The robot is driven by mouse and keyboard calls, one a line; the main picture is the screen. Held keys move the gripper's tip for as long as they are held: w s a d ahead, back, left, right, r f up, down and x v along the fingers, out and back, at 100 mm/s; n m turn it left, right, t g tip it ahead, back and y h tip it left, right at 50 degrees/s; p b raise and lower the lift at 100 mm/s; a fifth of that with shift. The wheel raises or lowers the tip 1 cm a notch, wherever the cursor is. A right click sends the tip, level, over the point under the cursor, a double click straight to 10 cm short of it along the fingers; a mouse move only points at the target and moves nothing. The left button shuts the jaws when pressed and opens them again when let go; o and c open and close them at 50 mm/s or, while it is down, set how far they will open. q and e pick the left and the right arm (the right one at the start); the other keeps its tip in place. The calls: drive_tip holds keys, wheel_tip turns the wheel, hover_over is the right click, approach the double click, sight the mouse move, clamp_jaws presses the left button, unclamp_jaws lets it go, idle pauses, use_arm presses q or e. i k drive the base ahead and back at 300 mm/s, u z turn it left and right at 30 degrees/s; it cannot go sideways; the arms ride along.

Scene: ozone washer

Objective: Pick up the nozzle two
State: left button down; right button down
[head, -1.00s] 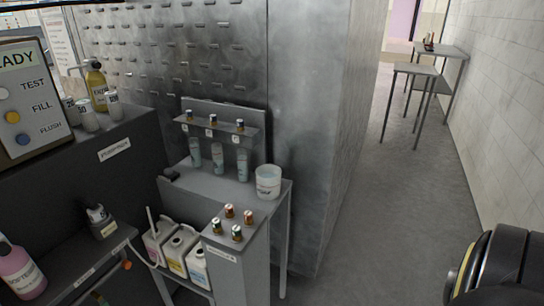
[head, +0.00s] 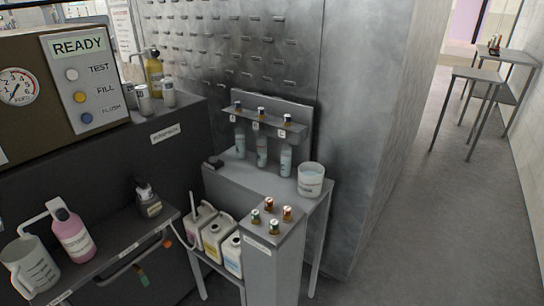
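Several small nozzle-like pieces (head: 287,214) with brass-coloured bodies stand upright on a grey pedestal (head: 262,241) at the lower middle of the head view. Some have red-brown tops and some have green. I cannot tell which of them is nozzle two; the pedestal's label is too small to read. Three similar brass-topped pieces (head: 261,114) sit along a small rack shelf (head: 270,124) behind, above clear tubes (head: 262,152). Neither of my grippers is in view.
A white tub (head: 311,180) stands on the grey table (head: 237,181) by the rack. Jugs (head: 217,237) sit below. A READY panel (head: 82,82), a pink bottle (head: 73,236) and a measuring jug (head: 31,267) are at left. Open floor (head: 430,230) lies at right.

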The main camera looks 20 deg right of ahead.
sight(261, 111)
drive_tip(key=z, duration=2.25)
drive_tip(key=i, duration=1.35)
drive_tip(key=u, duration=1.95)
